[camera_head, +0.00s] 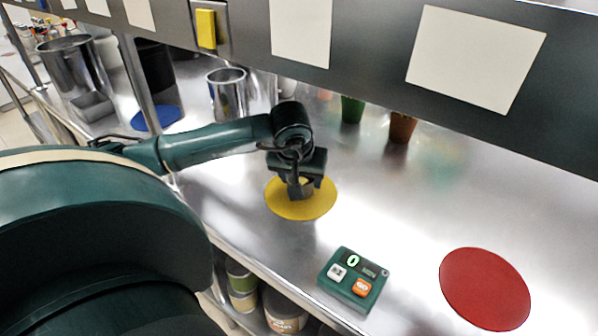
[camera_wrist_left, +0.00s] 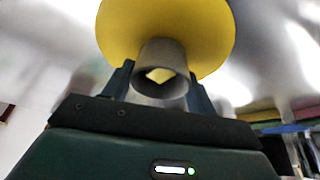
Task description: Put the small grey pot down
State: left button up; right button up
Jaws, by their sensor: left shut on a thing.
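The small grey pot (camera_wrist_left: 160,54) shows in the left wrist view as a short grey cylinder between the two fingers of my left gripper (camera_wrist_left: 161,82). A pale yellow patch shows inside its rim. Behind it is the round yellow mat (camera_wrist_left: 118,30). In the head view my left gripper (camera_head: 302,188) is shut on the pot, pointing down over the yellow mat (camera_head: 285,208) on the steel counter. The gripper mostly hides the pot there. I cannot tell whether the pot touches the mat. My right gripper is not in view.
A red round mat (camera_head: 485,289) lies at the right. A green button box (camera_head: 354,279) stands near the front edge. A steel pot (camera_head: 228,95), a blue mat (camera_head: 157,117), a green cup (camera_head: 352,109) and a brown cup (camera_head: 402,127) are further back. An overhead rail (camera_head: 380,50) crosses above.

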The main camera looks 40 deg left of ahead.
pick_arm(q)
jog(key=shift+f, duration=0.15)
jog(key=o, duration=1)
jog(key=shift+r, duration=0.55)
jog(key=v, duration=0.6)
jog(key=shift+s+d+r, duration=0.1)
jog(key=shift+s+d, duration=0.05)
jog(key=shift+s, duration=0.05)
jog(key=shift+s+r, duration=0.1)
jog(key=shift+r, duration=0.15)
